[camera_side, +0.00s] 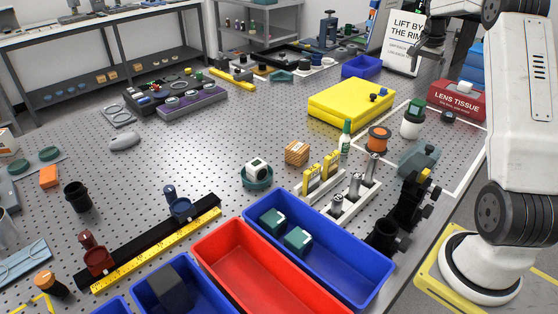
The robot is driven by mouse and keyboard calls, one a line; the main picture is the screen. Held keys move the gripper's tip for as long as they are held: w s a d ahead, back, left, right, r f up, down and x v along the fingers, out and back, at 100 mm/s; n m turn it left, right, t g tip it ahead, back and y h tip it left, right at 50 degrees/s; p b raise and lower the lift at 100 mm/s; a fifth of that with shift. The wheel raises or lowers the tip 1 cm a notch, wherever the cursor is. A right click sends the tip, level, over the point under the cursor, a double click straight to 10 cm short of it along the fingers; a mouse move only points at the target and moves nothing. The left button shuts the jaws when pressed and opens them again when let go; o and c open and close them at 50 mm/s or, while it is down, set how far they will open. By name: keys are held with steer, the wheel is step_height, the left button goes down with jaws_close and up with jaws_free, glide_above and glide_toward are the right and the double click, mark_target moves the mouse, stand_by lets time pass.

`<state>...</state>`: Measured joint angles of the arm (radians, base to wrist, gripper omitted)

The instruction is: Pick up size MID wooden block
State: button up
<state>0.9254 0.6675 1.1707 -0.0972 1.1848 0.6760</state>
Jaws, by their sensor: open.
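A small wooden block (296,153) with a light brown, lined surface sits on the perforated metal table near the middle of the view. It stands to the left of the yellow-topped pieces in a white rack. No size mark can be read on it. My gripper (428,50) is at the upper right, high and well away from the block, in front of the sign. It is open, with nothing seen between its fingers; its fingertips are small and dark here.
Blue bins (377,262) and a red bin (208,248) stand in front of the block. A white dial piece on a green dish (257,180) is at its left, a green-capped bottle (346,140) at its right. A yellow case (335,105) lies behind.

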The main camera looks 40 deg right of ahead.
steer(key=shift+r, duration=0.1)
stand_by(0.3)
step_height(320, 180, up, 5)
steer(key=w+a+f+n+g+h, duration=0.1)
steer(key=w+a+n+g+h, duration=0.1)
steer(key=w+a+n, duration=0.6)
steer(key=w+a+f+n+g+h, duration=0.15)
steer(key=w+a+n, duration=0.25)
steer(key=a+n, duration=0.75)
steer(key=w+a+r+n+t+h, duration=0.1)
steer(key=w+a+n+t+h, duration=0.2)
steer(key=a+n, duration=0.85)
steer(key=w+a+r+n+t+h, duration=0.1)
steer(key=a+n+t+h, duration=0.55)
steer(key=a, duration=0.85)
steer(key=g+y, duration=0.1)
steer(key=g, duration=0.2)
glide_toward(292, 151)
steer(key=shift+w+d+r+n, duration=0.15)
steer(key=shift+d+n, duration=0.1)
steer(key=shift+d, duration=0.35)
steer(key=shift+w+d+n, duration=0.1)
steer(key=shift+d+n, duration=0.1)
steer(key=shift+d, duration=0.4)
steer(key=shift+f+y, duration=0.3)
steer(key=shift+f, duration=0.15)
steer(key=shift+x, duration=1.3)
